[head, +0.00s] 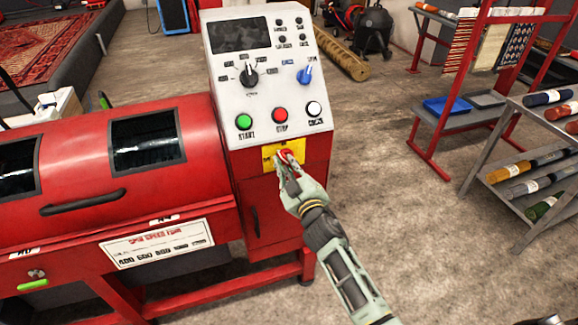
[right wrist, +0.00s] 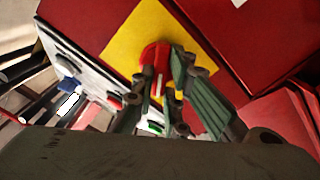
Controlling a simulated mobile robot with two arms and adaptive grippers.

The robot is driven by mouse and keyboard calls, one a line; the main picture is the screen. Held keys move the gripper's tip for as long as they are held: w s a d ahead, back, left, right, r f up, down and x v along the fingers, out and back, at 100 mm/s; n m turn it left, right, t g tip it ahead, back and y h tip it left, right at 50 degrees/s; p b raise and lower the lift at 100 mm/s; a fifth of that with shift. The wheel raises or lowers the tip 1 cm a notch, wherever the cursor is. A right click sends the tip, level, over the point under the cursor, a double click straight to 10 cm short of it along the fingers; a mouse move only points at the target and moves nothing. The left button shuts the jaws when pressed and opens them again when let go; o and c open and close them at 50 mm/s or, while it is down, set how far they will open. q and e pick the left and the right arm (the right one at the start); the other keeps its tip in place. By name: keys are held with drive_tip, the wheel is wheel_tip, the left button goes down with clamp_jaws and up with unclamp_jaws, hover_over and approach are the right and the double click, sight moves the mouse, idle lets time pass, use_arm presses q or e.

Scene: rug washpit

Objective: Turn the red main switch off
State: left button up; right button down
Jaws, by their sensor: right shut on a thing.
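The red main switch (head: 286,156) sits on a yellow plate (head: 269,157) on the front of the red machine, below the white control panel (head: 263,70). My right gripper (head: 288,165) is at the switch and shut on its red handle, covering part of it. In the right wrist view the red switch (right wrist: 155,56) shows between the fingers (right wrist: 168,85) in front of the yellow plate (right wrist: 150,28). The exact angle of the handle is hard to tell. My left gripper is not in view.
The panel carries a green start button (head: 244,121), a red stop button (head: 280,115), a white button (head: 314,108), a black knob (head: 250,76) and a blue knob (head: 305,75). A shelf rack (head: 490,150) stands at the right. Concrete floor (head: 400,230) lies clear between.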

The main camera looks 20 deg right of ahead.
drive_tip(key=n, duration=0.5)
drive_tip(key=shift+a+f+n+b, duration=0.1)
drive_tip(key=shift+f+n+b, duration=0.1)
drive_tip(key=shift+n+b, duration=0.15)
drive_tip(key=n, duration=0.4)
drive_tip(key=shift+n, duration=0.35)
drive_tip(key=shift+f, duration=0.1)
drive_tip(key=c, duration=1.8)
unclamp_jaws()
drive_tip(key=shift+o, duration=0.2)
drive_tip(key=shift+s, duration=0.1)
drive_tip(key=s, duration=1.2)
drive_tip(key=shift+d, duration=0.2)
drive_tip(key=shift+w, duration=0.1)
